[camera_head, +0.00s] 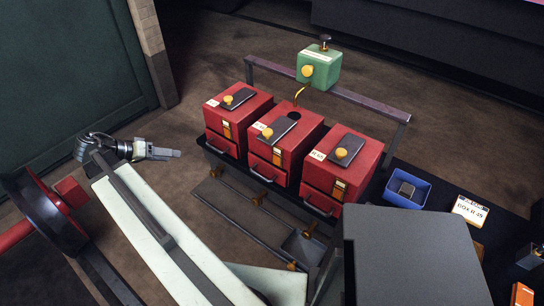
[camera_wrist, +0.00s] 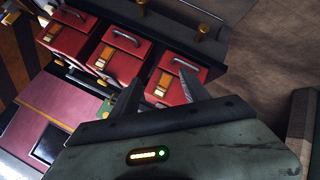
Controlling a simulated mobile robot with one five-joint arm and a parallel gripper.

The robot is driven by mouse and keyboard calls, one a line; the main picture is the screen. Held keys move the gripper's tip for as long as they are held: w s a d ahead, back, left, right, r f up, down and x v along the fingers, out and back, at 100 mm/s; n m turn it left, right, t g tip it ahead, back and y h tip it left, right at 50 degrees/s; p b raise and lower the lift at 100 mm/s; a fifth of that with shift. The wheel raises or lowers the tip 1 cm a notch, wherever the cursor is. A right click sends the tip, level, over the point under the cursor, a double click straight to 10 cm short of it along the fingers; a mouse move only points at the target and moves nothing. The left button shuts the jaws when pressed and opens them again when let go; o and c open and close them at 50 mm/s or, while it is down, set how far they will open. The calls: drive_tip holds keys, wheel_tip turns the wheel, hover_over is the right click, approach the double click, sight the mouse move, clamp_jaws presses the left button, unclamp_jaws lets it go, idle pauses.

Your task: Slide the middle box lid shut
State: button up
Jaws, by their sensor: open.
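The middle red box (camera_head: 287,155) stands in a row between two similar boxes. Its dark lid plate (camera_head: 278,130) with a yellow knob (camera_head: 267,133) lies toward the front of its top, and a round dark opening (camera_head: 294,115) shows uncovered behind it. A yellow curved spout hangs just above that opening. My gripper (camera_head: 177,154) is to the left of the row, apart from all boxes. In the wrist view my gripper (camera_wrist: 160,82) is open and empty, its two fingers spread in front of the end box. The middle box also shows there (camera_wrist: 118,52), beyond the fingers.
The left box (camera_head: 237,122) and right box (camera_head: 340,170) have similar lids and knobs. A green tank (camera_head: 320,68) sits on a rail behind. A blue tray (camera_head: 407,188) and a label card (camera_head: 469,210) lie right. Floor around my gripper looks clear.

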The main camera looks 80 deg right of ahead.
drive_tip(key=s+d+f+m+g+b, duration=0.2)
drive_tip(key=s+d+m+g+b, duration=0.65)
drive_tip(key=s, duration=0.75)
drive_tip(key=m+g+y+b, duration=0.1)
drive_tip(key=m+g+y, duration=0.1)
drive_tip(key=m, duration=0.5)
approach(275, 136)
wheel_tip(275, 136, up, 3)
drive_tip(key=s, duration=0.2)
drive_tip(key=shift+n, duration=0.25)
drive_tip(key=x, duration=0.8)
drive_tip(key=shift+d, duration=0.2)
clamp_jaws()
